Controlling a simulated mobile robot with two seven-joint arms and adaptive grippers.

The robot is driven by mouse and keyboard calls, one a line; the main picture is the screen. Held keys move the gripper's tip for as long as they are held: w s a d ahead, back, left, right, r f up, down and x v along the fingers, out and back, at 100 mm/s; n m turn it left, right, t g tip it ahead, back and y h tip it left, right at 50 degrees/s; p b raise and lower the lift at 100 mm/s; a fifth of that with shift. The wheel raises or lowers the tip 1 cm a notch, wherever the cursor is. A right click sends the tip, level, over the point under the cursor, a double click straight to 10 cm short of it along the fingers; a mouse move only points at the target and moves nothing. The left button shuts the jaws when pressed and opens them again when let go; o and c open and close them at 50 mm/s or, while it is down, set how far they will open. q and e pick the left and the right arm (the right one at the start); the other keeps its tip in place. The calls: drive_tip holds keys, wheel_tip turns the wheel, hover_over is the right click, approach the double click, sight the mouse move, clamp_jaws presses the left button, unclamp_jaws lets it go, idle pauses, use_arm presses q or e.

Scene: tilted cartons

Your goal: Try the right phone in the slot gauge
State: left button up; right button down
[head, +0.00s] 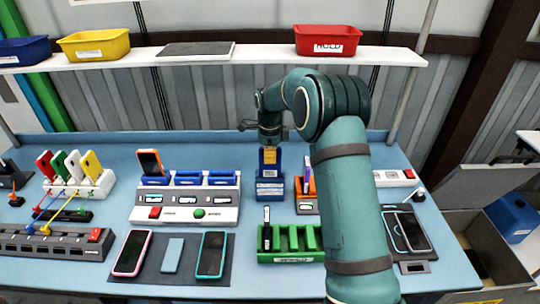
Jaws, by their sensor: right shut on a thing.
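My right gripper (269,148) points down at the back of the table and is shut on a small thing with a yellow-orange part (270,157). Most of the held thing is hidden, so I cannot tell whether it is a phone. Directly below it stands an upright blue block with a white label (270,188), which may be the slot gauge. I cannot tell how far the held thing is inside it. A pink-edged phone (132,252) and a teal-edged phone (211,255) lie on a dark mat. My left gripper is not in view.
An orange phone (151,162) stands in a blue-and-white dock (188,211). A green slotted rack (290,256) is in front. A phone holder (92,185) stands at left. A dark phone (413,232) lies at right, beyond my arm. Bins stand on the shelf (270,59).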

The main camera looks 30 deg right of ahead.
drive_tip(key=shift+f+b, duration=0.9)
drive_tip(key=shift+f, duration=1)
idle(1.6)
idle(0.8)
drive_tip(key=c, duration=1.1)
unclamp_jaws()
drive_tip(key=shift+o, duration=0.2)
drive_tip(key=shift+r, duration=0.15)
drive_tip(key=shift+r+p, duration=0.35)
drive_tip(key=shift+p, duration=0.05)
drive_tip(key=shift+r, duration=0.25)
